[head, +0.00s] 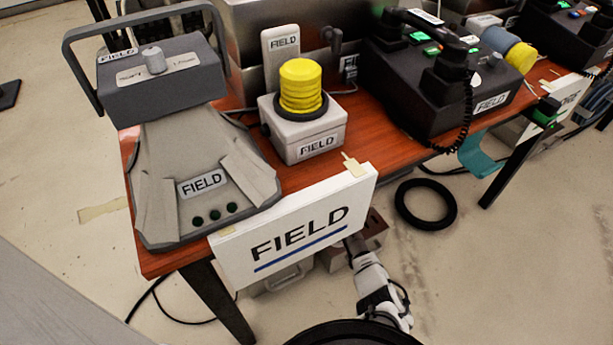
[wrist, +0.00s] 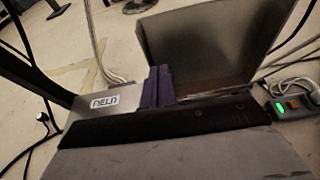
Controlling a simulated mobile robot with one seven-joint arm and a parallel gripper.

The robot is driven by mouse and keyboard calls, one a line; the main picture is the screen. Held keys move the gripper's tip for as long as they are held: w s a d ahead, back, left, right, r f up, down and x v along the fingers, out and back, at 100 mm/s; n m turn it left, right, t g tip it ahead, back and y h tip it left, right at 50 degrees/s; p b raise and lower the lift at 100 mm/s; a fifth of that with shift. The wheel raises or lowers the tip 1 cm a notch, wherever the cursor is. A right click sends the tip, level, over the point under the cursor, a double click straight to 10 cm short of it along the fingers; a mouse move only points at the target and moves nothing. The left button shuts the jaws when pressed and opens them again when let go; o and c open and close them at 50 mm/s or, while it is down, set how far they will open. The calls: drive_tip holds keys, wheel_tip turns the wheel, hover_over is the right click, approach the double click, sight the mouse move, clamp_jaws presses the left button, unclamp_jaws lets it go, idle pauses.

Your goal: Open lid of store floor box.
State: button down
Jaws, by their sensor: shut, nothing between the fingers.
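In the wrist view my gripper (wrist: 157,86) shows as two dark purple fingers held together, with nothing between them. In the head view my white arm reaches under the table's front edge towards a small brownish floor box (head: 374,232). My fingertips are not clear there.
The wooden table (head: 345,125) carries phone equipment, and a white FIELD sign (head: 300,228) hangs over its front. A grey case (head: 284,278) sits underneath. A black ring (head: 426,204) lies on the floor. Cables and a power strip (wrist: 291,106) are at the right in the wrist view.

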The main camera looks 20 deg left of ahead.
drive_tip(key=w+a+r+b, duration=0.2)
drive_tip(key=w+a+b, duration=0.3)
drive_tip(key=a, duration=0.3)
drive_tip(key=shift+w, duration=0.65)
